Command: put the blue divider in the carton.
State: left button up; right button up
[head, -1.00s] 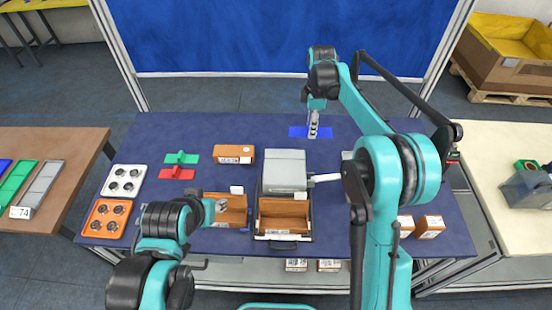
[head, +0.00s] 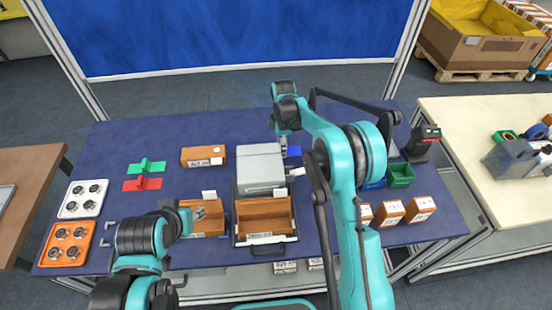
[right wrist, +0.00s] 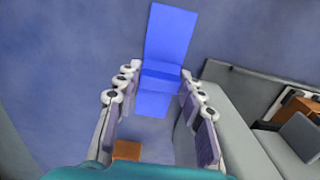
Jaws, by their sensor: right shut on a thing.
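The blue divider (head: 294,151) shows behind the right back corner of a grey box, partly hidden by my right arm. My right gripper (head: 284,147) is shut on it. In the right wrist view the divider (right wrist: 168,35) sits between the two fingers (right wrist: 155,88), its long plate reaching away from me. An open, empty-looking brown carton (head: 264,217) stands in front of the grey box. A second open brown carton (head: 208,218) stands to its left. My left gripper (head: 188,219) is by that second carton's left side; its fingers are not clear.
The grey box (head: 260,168) stands between the divider and the open carton. Green (head: 146,165) and red (head: 142,184) dividers and a closed carton (head: 203,155) lie left. Bins (head: 400,174), small boxes (head: 420,208) and a black device (head: 422,144) stand right. The back left tabletop is clear.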

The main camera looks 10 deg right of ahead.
jog(key=shift+f+b, duration=0.4)
jog(key=shift+f, duration=1.8)
jog(key=shift+f, duration=0.2)
jog(key=o, duration=0.9)
jog(key=shift+o, duration=0.2)
jog(key=shift+r, duration=0.1)
